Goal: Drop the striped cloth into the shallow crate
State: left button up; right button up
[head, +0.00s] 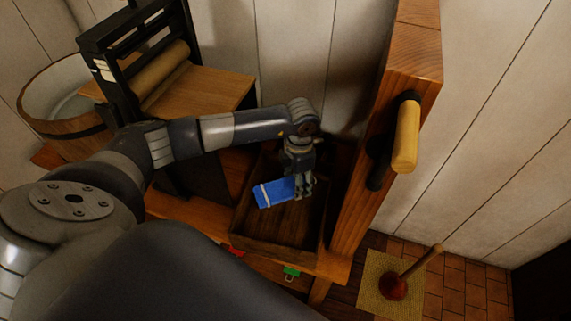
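The striped cloth (272,194) is a folded blue piece with a pale stripe near its left end. My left gripper (304,186) is shut on its right end, fingers pointing down. The cloth hangs over the shallow crate (296,226), a dark wooden box on the wooden bench. The cloth seems to be above the crate's floor; the exact gap cannot be told. The gripper and arm hide part of the crate's back. My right gripper is not in view.
A mangle with a wooden roller (166,75) and board stands left of the crate, beside a wooden tub (62,98). A thick wooden post with a handle (406,137) rises close on the crate's right. Red and green clips (291,272) show below the bench's front edge. A plunger (394,285) stands on a floor mat.

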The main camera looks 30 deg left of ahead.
pick_arm(q)
jog(key=o, duration=1.3)
jog(key=shift+c, duration=0.2)
notch_tip(320, 180, up, 12)
